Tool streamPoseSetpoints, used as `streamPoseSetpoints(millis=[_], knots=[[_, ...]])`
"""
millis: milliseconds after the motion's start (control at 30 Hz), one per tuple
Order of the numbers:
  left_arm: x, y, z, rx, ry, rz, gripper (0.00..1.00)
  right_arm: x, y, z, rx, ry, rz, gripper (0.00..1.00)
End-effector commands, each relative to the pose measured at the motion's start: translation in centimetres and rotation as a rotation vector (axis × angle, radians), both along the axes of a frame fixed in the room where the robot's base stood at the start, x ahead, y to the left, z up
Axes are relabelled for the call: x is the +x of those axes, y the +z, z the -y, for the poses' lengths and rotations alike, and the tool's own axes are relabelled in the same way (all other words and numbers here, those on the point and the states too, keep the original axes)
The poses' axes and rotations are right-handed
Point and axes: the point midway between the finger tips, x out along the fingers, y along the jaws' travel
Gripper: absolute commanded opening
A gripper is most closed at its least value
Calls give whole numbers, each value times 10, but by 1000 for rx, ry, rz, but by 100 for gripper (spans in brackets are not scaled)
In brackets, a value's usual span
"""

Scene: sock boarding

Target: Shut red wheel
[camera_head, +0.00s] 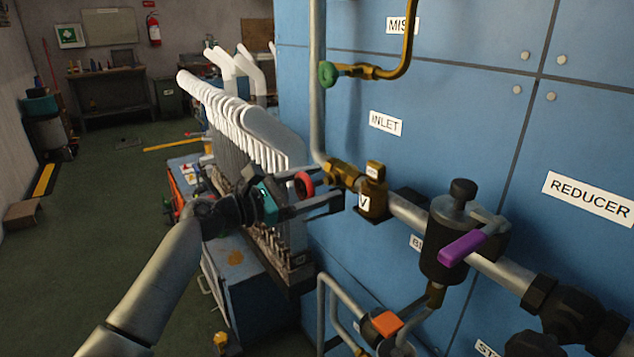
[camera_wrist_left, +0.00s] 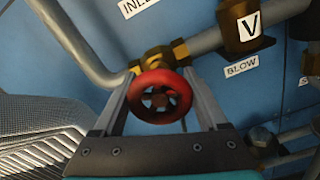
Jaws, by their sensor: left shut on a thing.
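The red wheel (camera_wrist_left: 160,96) is a small round handwheel with spokes on a brass valve (camera_wrist_left: 158,58), below the INLET label. My left gripper (camera_head: 318,203) reaches in from the left. In the left wrist view its two fingers (camera_wrist_left: 160,100) stand on either side of the wheel's rim, shut on it. The wheel's far side is partly hidden. My right gripper is not in view.
A vertical grey pipe (camera_head: 318,90) runs down to the valve. A brass block marked V (camera_head: 372,196) and a purple lever (camera_head: 462,247) are to the right. A row of white sock forms (camera_head: 245,125) stands close on the left.

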Motion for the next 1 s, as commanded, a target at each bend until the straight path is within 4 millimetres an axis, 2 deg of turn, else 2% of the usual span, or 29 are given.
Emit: streamPoseSetpoints(millis=[433, 467, 667, 1000], knots=[[0, -1, 0, 8, -1, 8, 20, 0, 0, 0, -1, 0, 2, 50], [0, -1, 0, 8, -1, 8, 78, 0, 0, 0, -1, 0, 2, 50], [0, 0, 0, 8, -1, 8, 100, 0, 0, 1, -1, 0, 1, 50], [-2, 0, -3, 7, 0, 8, 100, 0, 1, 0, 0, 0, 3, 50]])
